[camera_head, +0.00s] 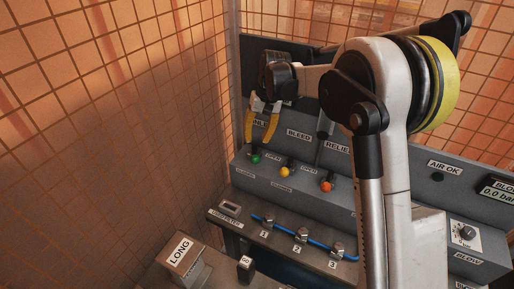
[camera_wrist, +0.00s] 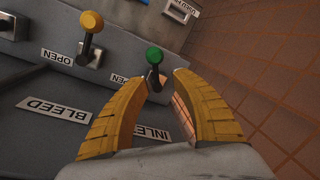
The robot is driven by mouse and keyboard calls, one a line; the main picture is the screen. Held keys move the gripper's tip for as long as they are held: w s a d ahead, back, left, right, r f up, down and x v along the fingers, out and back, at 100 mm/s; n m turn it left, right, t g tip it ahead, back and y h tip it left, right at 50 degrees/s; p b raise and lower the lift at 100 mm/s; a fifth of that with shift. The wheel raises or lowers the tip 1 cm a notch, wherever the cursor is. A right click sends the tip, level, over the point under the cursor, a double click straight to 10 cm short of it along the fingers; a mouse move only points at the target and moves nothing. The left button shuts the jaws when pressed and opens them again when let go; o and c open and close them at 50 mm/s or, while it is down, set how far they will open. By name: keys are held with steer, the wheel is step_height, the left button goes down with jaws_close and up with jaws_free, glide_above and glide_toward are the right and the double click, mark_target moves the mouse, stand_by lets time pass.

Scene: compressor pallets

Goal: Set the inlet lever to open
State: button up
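The inlet lever has a green knob (camera_head: 256,158) at the left of the grey panel's row of levers. In the wrist view the green knob (camera_wrist: 154,56) sits just beyond my fingertips, with its dark stem in the gap between them. My gripper (camera_head: 259,142) has yellow fingers, spread apart at the lever; it also shows in the wrist view (camera_wrist: 160,80). I see no clear contact with the lever. The INLET label (camera_wrist: 153,133) is partly hidden by a finger. An OPEN label (camera_head: 272,157) is near the lever. I cannot tell the lever's exact setting.
The yellow bleed lever (camera_head: 285,171) and orange relief lever (camera_head: 326,186) stand to the right. Below runs a blue hose (camera_head: 318,244) with numbered fittings. A mesh fence (camera_head: 120,110) bounds the left side.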

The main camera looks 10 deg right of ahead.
mark_target(255, 154)
steer(key=shift+r, duration=1.7)
steer(key=c, duration=0.3)
steer(key=shift+a+n, duration=0.2)
steer(key=shift+n, duration=0.2)
jaws_close()
steer(key=w+a+f+n+t, duration=0.1)
steer(key=a+f+n, duration=0.1)
steer(key=f+n, duration=0.1)
steer(key=a+f+n, duration=0.2)
steer(key=n, duration=0.1)
steer(key=w+a+f+n+t+y, duration=0.1)
steer(key=f+n, duration=0.2)
steer(key=shift+w+a+f+t, duration=0.3)
steer(key=shift+w+a+f, duration=0.05)
steer(key=shift+a, duration=0.05)
steer(key=shift+s+d+f+b, duration=0.2)
steer(key=shift+s+d, duration=0.4)
steer(key=shift+d, duration=0.2)
steer(key=shift+s+d+f+b, duration=0.1)
steer(key=shift+s+d+f, duration=0.1)
steer(key=shift+s+d, duration=0.45)
